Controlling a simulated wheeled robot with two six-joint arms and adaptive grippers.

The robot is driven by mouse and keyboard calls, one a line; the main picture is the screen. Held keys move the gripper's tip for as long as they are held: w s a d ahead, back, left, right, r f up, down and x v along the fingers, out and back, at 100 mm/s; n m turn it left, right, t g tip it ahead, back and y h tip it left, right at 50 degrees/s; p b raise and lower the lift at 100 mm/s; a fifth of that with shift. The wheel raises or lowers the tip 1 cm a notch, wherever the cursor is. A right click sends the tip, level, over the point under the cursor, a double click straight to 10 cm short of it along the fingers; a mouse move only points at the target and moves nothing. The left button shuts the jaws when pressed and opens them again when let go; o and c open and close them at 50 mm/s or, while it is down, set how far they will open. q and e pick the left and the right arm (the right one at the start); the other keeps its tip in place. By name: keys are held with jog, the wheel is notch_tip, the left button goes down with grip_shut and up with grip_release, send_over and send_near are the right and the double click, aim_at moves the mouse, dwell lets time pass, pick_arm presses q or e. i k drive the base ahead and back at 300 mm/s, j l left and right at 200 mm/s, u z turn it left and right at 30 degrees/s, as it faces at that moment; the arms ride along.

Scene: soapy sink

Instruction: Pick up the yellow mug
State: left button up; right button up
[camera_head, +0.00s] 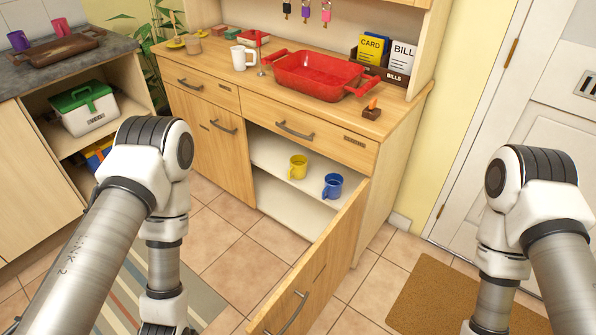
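The yellow mug (297,167) stands upright on the inner shelf of the open lower cabinet (262,149). A blue mug (332,186) stands to its right on the same shelf, a small gap apart. Both of my arms show, one at the left and one at the right of the view, well in front of the cabinet. They point downward, and their grippers are outside the picture. Nothing covers the yellow mug.
The open cabinet door (315,270) swings out toward me to the right of the opening. A red tray (318,75) and a white mug (243,57) stand on the counter above. A striped rug (205,300) and a brown mat (425,295) lie on the tiled floor.

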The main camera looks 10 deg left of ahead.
aim_at(297, 170)
jog(key=i+l+z, duration=0.1)
jog(key=i+l, duration=0.45)
jog(key=i, duration=0.25)
jog(key=i+l+z, duration=0.15)
jog(key=i+l, duration=0.15)
jog(key=i, duration=0.1)
